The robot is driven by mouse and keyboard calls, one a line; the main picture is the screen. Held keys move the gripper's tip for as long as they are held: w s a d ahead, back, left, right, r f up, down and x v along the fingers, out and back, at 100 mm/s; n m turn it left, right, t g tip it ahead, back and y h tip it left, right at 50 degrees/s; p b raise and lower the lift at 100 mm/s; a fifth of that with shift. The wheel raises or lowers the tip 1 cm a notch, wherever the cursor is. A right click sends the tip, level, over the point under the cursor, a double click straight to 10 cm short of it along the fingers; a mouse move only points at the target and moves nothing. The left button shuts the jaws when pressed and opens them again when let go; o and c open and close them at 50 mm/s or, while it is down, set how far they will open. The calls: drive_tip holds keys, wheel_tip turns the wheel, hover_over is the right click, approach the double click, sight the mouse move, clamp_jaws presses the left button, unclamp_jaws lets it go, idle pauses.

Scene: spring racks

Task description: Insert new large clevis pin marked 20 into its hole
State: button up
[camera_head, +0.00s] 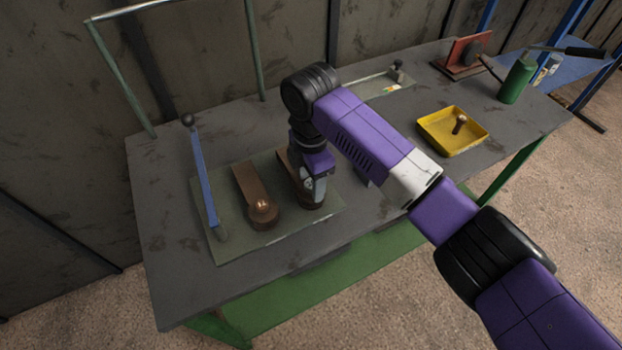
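A green-grey plate (232,246) lies on the workbench and bears two brown spring bars with round ends. The left spring bar (250,183) has a copper-coloured pin head (262,204) in its round end. My gripper (312,196) points down over the round end of the right spring bar (284,162) and hides most of it. Whether its fingers are apart, or hold a pin, cannot be made out. A brown pin (459,122) stands tilted in the yellow tray (434,142) at the right. No marking 20 is readable on any pin.
A blue lever (204,180) with a black knob stands at the plate's left edge. A second plate (388,88) with a lever lies behind my arm. The bench's left front (180,275) is clear.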

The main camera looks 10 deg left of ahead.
sight(311, 183)
drive_tip(key=shift+f, duration=0.1)
drive_tip(key=shift+r+b, duration=0.55)
drive_tip(key=shift+r, duration=3.45)
